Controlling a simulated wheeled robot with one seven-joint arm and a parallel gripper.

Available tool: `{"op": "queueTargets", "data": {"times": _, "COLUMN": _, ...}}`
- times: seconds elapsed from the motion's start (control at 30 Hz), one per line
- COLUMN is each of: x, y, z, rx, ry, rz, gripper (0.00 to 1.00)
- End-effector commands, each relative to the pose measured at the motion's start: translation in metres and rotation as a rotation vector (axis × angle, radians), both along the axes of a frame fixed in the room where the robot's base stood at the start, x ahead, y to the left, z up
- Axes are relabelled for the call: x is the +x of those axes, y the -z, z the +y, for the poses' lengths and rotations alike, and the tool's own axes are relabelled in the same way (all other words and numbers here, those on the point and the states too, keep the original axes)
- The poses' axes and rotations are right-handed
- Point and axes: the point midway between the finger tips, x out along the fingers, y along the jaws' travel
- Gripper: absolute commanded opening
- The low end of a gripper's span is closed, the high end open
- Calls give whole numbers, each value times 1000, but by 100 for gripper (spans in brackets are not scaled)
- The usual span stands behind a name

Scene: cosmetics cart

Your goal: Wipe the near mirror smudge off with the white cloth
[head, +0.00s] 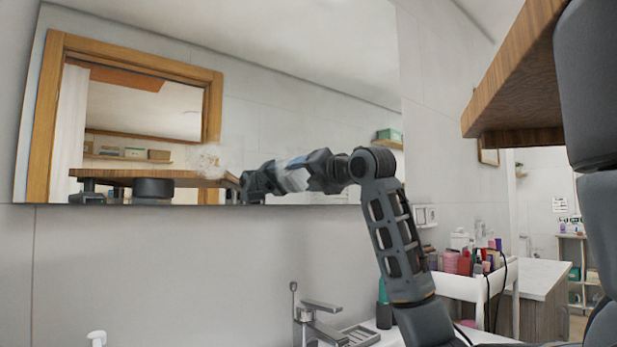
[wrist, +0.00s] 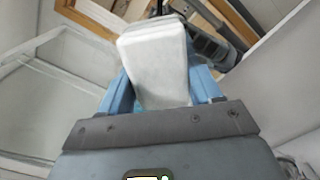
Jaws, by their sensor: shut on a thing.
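The wall mirror (head: 300,75) spans the upper left of the head view. A pale, cloudy smudge (head: 207,160) shows on its lower part, left of my arm, over the reflected wooden door frame. It is the only smudge I can make out. My gripper (wrist: 158,80) is shut on the white cloth (wrist: 158,62), a folded pad held between its blue fingers and sticking out past them. In the head view the arm's end is at the mirror's lower edge, right of the smudge and apart from it. I cannot tell whether the cloth touches the glass.
A faucet (head: 318,322) stands below the mirror. A white cart (head: 470,288) with several cosmetics bottles is at right, and a green-capped bottle (head: 384,305) stands nearer the faucet. A wooden shelf (head: 520,95) overhangs at upper right. The wall below the mirror is clear.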

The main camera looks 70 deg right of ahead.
Motion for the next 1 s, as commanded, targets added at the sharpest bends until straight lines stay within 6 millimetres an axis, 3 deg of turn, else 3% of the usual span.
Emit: {"op": "queueTargets", "data": {"times": 1.0, "x": 35, "y": 0, "z": 56, "rx": -2, "ry": 0, "rz": 0, "gripper": 39}}
